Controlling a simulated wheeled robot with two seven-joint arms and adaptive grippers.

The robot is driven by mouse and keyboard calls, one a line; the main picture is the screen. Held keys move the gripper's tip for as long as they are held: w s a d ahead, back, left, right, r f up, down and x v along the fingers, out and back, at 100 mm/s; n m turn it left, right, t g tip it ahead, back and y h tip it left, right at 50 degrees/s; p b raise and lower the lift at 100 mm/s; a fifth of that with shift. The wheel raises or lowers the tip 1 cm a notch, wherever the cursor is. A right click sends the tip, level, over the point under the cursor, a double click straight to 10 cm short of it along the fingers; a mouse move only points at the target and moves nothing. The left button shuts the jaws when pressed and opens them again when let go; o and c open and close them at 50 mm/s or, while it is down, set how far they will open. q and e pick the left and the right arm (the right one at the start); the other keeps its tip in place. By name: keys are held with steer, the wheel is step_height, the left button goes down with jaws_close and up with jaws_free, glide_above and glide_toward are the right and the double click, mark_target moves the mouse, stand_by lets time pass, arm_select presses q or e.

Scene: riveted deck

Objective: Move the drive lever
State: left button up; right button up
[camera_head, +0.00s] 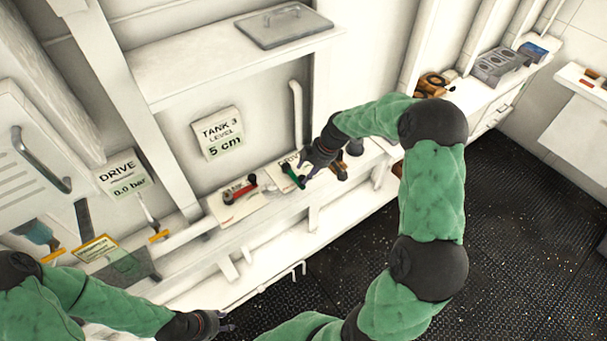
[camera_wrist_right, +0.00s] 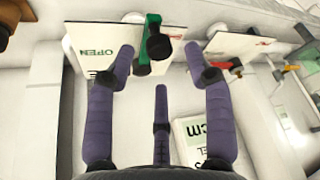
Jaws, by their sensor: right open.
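The sign reading DRIVE 0.0 bar (camera_head: 122,178) is at the left in the head view. Below it is a pale lever with a yellow end (camera_head: 150,217). A green lever (camera_head: 291,177) and a red lever (camera_head: 240,190) stand on white plates on the ledge to the right. My right gripper (camera_head: 312,165) is at the green lever. In the right wrist view my right gripper (camera_wrist_right: 159,55) is open, with its fingertips on either side of the green lever (camera_wrist_right: 150,40); contact cannot be told. My left gripper (camera_head: 225,326) is low in the head view, apart from the levers; its fingers are unclear.
A sign reading TANK 3 LEVEL 5 cm (camera_head: 219,134) is on the wall above the levers. A vertical pipe (camera_head: 297,115) rises beside it. A white rail (camera_head: 265,288) runs in front of the ledge. The dark deck (camera_head: 520,230) at the right is open.

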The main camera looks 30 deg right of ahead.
mark_target(303, 178)
steer(key=shift+p+x, duration=0.3)
steer(key=shift+x, duration=1.7)
steer(key=shift+w, duration=0.1)
jaws_close()
